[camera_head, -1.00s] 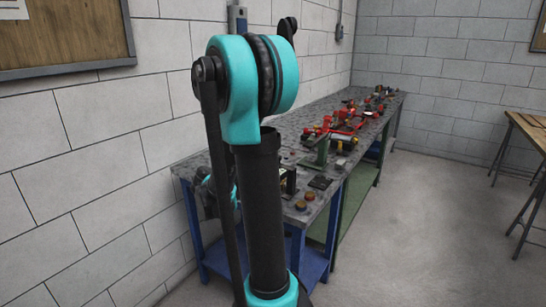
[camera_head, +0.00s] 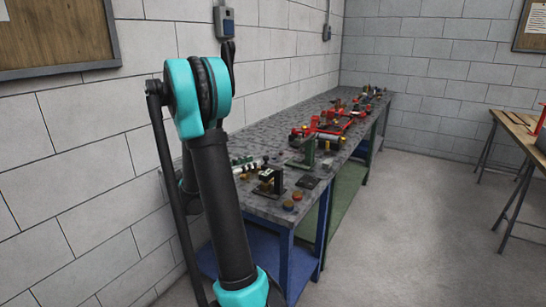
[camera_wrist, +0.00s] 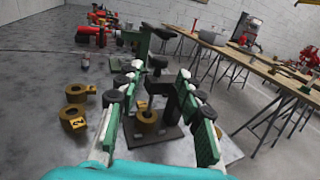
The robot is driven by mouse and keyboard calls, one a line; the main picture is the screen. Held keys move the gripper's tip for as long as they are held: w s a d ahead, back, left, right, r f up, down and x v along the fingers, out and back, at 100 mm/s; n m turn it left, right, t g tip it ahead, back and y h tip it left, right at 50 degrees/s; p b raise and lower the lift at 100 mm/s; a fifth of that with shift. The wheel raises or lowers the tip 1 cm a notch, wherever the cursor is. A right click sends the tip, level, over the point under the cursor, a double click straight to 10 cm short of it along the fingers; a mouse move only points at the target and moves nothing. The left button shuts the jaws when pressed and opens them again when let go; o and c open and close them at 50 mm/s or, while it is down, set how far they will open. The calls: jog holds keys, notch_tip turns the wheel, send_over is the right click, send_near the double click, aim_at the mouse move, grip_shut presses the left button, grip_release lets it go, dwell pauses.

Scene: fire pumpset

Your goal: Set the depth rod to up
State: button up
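My gripper (camera_wrist: 158,98) is open in the wrist view, with its green-padded fingers spread apart. Between and beyond the fingers is a small dark bench device on a flat black base (camera_wrist: 165,137), with a brass ring-like part (camera_wrist: 147,120) near its middle. In the head view, a black upright device (camera_head: 268,181) stands near the front end of the bench, and my gripper (camera_head: 258,164) shows just behind and left of it. I cannot clearly make out which part is the depth rod, or its position. No contact is visible.
The long grey workbench (camera_head: 262,208) runs along the wall. Brass pieces (camera_wrist: 75,118) lie left of the fingers. A green stand (camera_head: 309,150) and red pipework (camera_head: 325,130) are farther along. A wooden table (camera_head: 519,121) is at the right; the floor between is clear.

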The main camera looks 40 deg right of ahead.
jog(key=d, duration=1.1)
jog(key=shift+d, duration=0.2)
grip_shut()
